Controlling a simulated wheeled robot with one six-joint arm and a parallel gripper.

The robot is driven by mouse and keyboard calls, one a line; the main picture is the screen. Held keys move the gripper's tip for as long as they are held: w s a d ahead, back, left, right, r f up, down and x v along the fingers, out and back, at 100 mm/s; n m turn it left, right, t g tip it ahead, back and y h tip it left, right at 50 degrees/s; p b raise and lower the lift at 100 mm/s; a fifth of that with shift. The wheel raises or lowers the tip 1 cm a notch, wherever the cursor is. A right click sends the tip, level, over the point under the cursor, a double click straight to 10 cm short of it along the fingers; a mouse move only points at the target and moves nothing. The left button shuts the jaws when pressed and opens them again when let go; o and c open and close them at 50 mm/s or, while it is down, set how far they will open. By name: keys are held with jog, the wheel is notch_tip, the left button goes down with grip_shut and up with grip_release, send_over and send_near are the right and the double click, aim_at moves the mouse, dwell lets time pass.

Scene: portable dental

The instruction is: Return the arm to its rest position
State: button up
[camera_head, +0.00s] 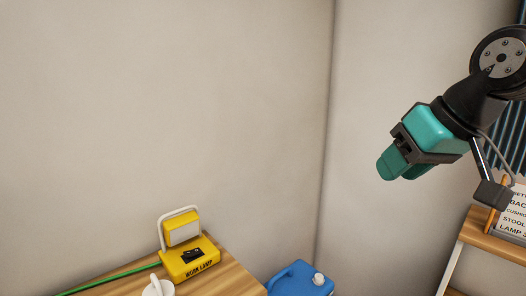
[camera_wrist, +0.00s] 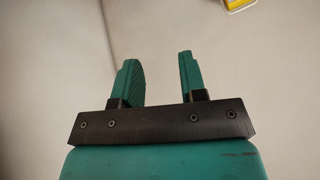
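My gripper (camera_head: 402,165) is at the upper right of the head view, raised in the air in front of the pale wall. It is teal with a dark bracket and points down and to the left. In the wrist view its two teal fingers (camera_wrist: 160,80) stand apart with only wall between them. Nothing is held. My gripper is well above and to the right of the yellow work lamp (camera_head: 190,262).
The lamp stands on a wooden surface (camera_head: 232,283) at the lower left, with a green cable (camera_head: 110,280) and a white object (camera_head: 158,288). A blue jug (camera_head: 300,281) is beside it. A wooden shelf (camera_head: 490,237) with a printed sign (camera_head: 513,212) is at right, below my arm.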

jog(key=s+a+f+n+g, duration=0.4)
jog(key=s+a+f+g, duration=0.2)
jog(key=s+f, duration=0.5)
jog(key=s+a, duration=0.2)
jog(key=s, duration=0.2)
jog(key=shift+a+f+y, duration=0.15)
jog(key=shift+y, duration=0.25)
